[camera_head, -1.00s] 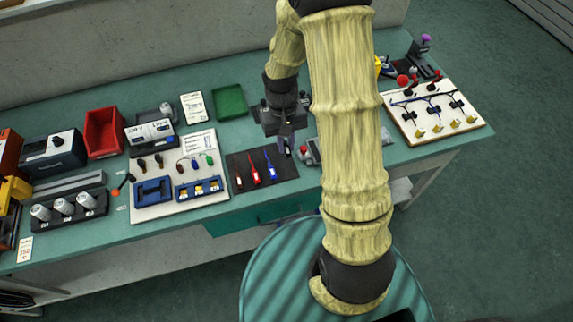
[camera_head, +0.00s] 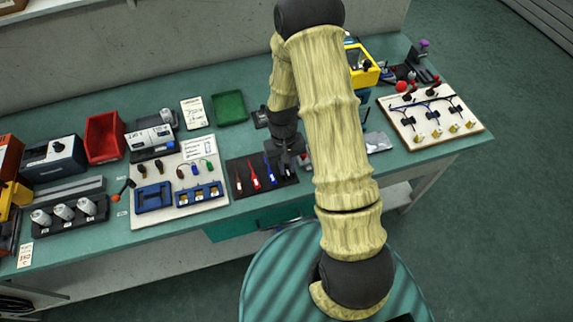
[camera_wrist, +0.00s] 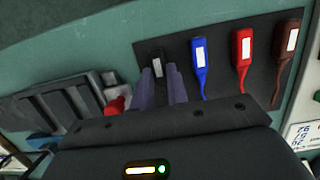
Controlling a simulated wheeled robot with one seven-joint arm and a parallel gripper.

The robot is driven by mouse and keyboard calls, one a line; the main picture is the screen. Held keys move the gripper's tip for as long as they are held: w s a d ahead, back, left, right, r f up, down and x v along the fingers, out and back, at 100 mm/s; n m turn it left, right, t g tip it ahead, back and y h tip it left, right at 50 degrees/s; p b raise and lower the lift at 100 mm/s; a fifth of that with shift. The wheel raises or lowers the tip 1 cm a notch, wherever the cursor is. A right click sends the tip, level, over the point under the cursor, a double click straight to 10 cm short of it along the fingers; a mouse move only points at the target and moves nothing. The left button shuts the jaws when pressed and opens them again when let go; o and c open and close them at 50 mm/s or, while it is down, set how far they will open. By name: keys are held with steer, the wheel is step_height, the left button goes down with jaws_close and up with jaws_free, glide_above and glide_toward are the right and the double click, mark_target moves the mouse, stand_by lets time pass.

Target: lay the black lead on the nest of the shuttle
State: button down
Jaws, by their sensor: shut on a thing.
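The black lead (camera_wrist: 157,57) has a white label and shows between my fingers in the wrist view, in line with the other leads. My gripper (camera_wrist: 163,86) is shut on it, over the dark mat (camera_wrist: 220,75). In the head view my gripper (camera_head: 288,159) is at the right end of that mat, and the lead is mostly hidden there. I cannot tell whether the lead is clear of the mat. A grey ribbed fixture (camera_wrist: 62,108) with a red knob (camera_wrist: 116,105) stands beside the mat; it may be the shuttle. Its nest is not clearly visible.
Blue (camera_wrist: 199,58), red (camera_wrist: 242,52) and brown (camera_wrist: 286,45) leads lie beside the held one. A white board (camera_head: 205,204) with blue holders is to the left, a green tray (camera_head: 230,107) behind. A white wiring board (camera_head: 470,112) is at the right.

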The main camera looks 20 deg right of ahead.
steer(key=shift+f, duration=0.2)
steer(key=c, duration=1.4)
jaws_free()
steer(key=shift+r, duration=0.15)
steer(key=b+v, duration=0.1)
steer(key=v, duration=1.1)
steer(key=shift+s+r, duration=0.1)
steer(key=shift+r, duration=0.05)
